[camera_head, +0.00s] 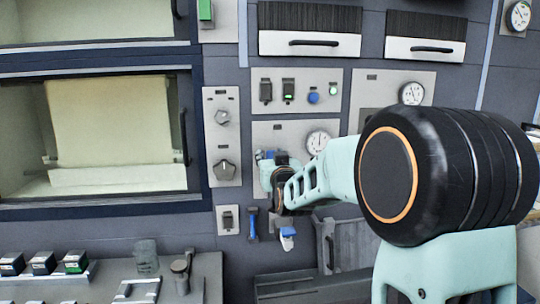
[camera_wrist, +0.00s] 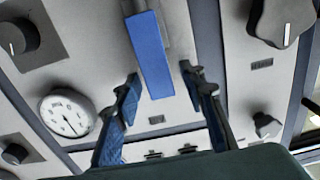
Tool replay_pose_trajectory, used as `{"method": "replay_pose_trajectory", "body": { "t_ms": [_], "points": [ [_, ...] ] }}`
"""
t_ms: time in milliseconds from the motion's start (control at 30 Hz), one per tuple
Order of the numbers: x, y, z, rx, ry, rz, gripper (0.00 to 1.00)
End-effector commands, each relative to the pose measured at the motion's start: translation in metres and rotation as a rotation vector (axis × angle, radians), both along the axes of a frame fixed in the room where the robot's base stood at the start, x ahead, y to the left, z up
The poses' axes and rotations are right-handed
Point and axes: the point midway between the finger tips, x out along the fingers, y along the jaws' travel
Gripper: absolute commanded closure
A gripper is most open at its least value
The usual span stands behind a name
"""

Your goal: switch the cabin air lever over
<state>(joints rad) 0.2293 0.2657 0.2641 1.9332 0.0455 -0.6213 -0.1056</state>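A lever with a flat blue handle (camera_wrist: 152,55) on a grey bracket stands out from a light grey panel in the wrist view. My gripper (camera_wrist: 160,78) is open, with one blue-padded finger on each side of the handle's free end. Gaps show between the handle and both fingers. In the head view my gripper (camera_head: 266,164) is at the left part of the gauge panel (camera_head: 283,130), where it largely hides the lever. I cannot read which label belongs to it.
A round gauge (camera_head: 318,143) sits right of my gripper. A panel with two knobs (camera_head: 224,169) is on the left. Below are a blue-handled lever (camera_head: 252,224) and a blue-and-white fitting (camera_head: 287,236). A counter (camera_head: 205,265) carries switches at the lower left.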

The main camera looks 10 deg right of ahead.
Motion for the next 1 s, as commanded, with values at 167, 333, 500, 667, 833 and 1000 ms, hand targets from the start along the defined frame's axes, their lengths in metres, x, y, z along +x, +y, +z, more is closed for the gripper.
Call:
{"method": "replay_pose_trajectory", "body": {
  "t_ms": [167, 333, 500, 667, 833, 1000],
  "points": [
    [0.0007, 0.0003, 0.0, 0.0, 0.0, 0.0, 0.62],
    [0.0005, 0.0003, 0.0, 0.0, 0.0, 0.0, 0.73],
    [0.0004, 0.0003, 0.0, 0.0, 0.0, 0.0, 0.92],
    [0.0004, 0.0002, 0.0001, 0.0, 0.0, 0.0, 1.0],
    [0.0004, 0.0002, 0.0, 0.0, 0.0, 0.0, 1.0],
    [0.0004, 0.0007, -0.0009, 0.014, -0.001, 0.0, 1.0]
  ]
}}
